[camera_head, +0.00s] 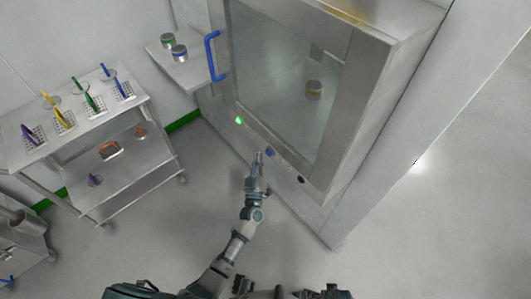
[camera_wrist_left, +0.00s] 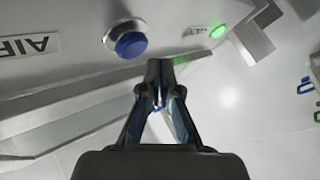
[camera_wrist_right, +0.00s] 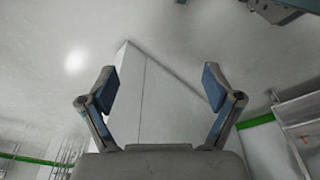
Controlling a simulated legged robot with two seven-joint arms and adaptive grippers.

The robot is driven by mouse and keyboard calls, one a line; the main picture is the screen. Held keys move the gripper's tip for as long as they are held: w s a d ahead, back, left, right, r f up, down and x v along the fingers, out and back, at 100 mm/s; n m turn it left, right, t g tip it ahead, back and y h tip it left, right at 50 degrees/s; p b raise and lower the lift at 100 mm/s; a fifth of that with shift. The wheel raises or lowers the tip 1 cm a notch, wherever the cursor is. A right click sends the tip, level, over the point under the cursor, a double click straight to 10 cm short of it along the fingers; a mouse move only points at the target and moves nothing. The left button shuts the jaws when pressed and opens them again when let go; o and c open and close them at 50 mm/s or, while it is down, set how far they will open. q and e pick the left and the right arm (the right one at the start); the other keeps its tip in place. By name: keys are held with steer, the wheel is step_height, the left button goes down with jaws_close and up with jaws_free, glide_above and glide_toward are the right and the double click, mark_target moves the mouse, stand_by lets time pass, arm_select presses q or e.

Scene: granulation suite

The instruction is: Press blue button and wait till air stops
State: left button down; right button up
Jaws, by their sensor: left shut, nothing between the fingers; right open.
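The blue button (camera_wrist_left: 131,44) sits in a round metal collar on the cabinet's panel, beside a label reading "AIR" (camera_wrist_left: 30,45). It shows in the head view as a small blue spot (camera_head: 269,153). My left gripper (camera_wrist_left: 160,64) is shut and empty; its tips are close to the button, a little right of and below it in the left wrist view. I cannot see contact. In the head view the left gripper (camera_head: 258,158) is just left of the button. A green light (camera_wrist_left: 218,31) glows on the same panel. My right gripper (camera_wrist_right: 157,88) is open and empty, facing bare wall surfaces.
The cabinet's glass door (camera_head: 290,80) has a blue handle (camera_head: 212,56); a container (camera_head: 314,88) stands behind the glass. A dark round control (camera_head: 301,180) is on the panel's right. A side shelf (camera_head: 190,72) holds containers. A steel cart (camera_head: 90,130) with coloured tools stands left.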

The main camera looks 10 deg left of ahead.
arm_select(q)
steer(key=shift+w+d, duration=0.45)
steer(key=shift+w, duration=0.1)
arm_select(e)
steer(key=shift+d+f, duration=0.2)
steer(key=shift+d, duration=0.2)
stand_by(0.6)
arm_select(q)
steer(key=shift+d+r, duration=0.1)
steer(key=shift+d, duration=0.25)
arm_select(e)
steer(key=shift+d, duration=0.35)
arm_select(q)
steer(key=shift+s+a+p, duration=0.4)
steer(key=shift+s+a, duration=0.1)
steer(key=shift+s, duration=0.4)
arm_select(e)
steer(key=shift+w+a+r, duration=0.15)
steer(key=shift+a+r, duration=0.05)
steer(key=shift+r, duration=0.4)
